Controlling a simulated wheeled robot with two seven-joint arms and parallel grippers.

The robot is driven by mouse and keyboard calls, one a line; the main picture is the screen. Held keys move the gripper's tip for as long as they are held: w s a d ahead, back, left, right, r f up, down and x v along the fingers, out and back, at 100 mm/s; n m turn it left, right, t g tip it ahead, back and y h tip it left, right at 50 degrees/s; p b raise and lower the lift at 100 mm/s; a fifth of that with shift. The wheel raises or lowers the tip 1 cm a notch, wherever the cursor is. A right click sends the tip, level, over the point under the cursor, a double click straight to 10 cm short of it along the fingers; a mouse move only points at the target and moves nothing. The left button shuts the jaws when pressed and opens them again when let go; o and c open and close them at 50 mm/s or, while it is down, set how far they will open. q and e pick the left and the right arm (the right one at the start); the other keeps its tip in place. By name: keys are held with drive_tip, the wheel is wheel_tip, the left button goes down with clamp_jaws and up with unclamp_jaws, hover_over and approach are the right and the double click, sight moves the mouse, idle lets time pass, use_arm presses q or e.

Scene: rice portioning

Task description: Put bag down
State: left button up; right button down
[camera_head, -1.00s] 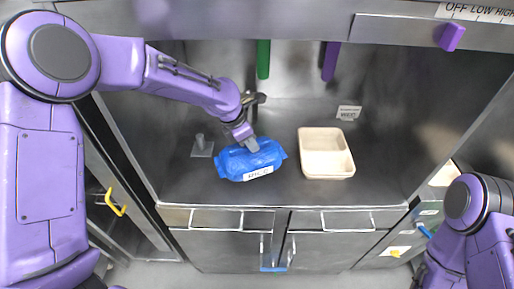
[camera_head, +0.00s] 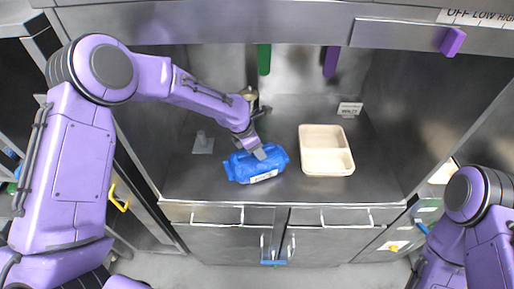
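A blue bag (camera_head: 238,171) with a white label on its front side lies low over the steel counter, left of the tray, and looks to touch the surface. My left gripper (camera_head: 260,153) reaches it from the upper left and is shut on its top; one finger shows and the other is hidden. My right arm is at the lower right edge, and its gripper is out of view.
A cream tray (camera_head: 326,135) with compartments stands right of the bag. A small metal stand (camera_head: 202,145) is to the left. A white sign (camera_head: 349,109) stands at the back. The steel counter (camera_head: 300,187) is clear in front.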

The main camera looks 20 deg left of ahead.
use_arm(q)
drive_tip(key=b+v, duration=0.2)
drive_tip(key=v, duration=0.4)
drive_tip(key=shift+a+r, duration=0.15)
drive_tip(key=shift+r, duration=0.2)
drive_tip(key=shift+s+a+r, duration=0.15)
drive_tip(key=shift+s+r, duration=0.1)
drive_tip(key=shift+r, duration=0.15)
drive_tip(key=shift+w+f, duration=0.1)
drive_tip(key=shift+w, duration=0.05)
